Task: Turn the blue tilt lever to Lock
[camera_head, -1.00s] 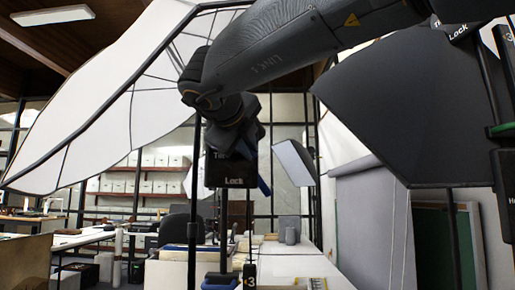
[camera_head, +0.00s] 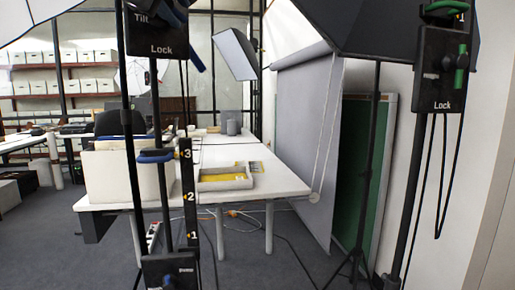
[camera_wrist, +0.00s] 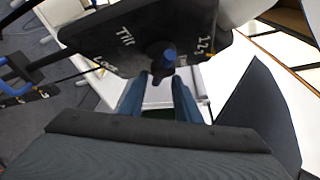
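The black plate (camera_wrist: 115,35) marked Tilt and Lock fills the top of the wrist view. The blue tilt lever (camera_wrist: 163,54) stands out from its lower middle and points toward the camera, so its angle is hard to read. My gripper (camera_wrist: 160,78) is open, its two blue fingers apart just below the lever. I cannot tell whether they touch it. In the head view the Tilt/Lock plate (camera_head: 152,38) is at the top left, cut by the frame, with blue lever parts beside it. My gripper is not visible there.
A black plate with a green lever (camera_head: 461,68) is on the right stand. A blue-handled clamp (camera_head: 155,156) and numbered scale (camera_head: 188,195) are on the left stand. A white table (camera_head: 285,182) holds boxes and a tray. Grey floor lies between the stands.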

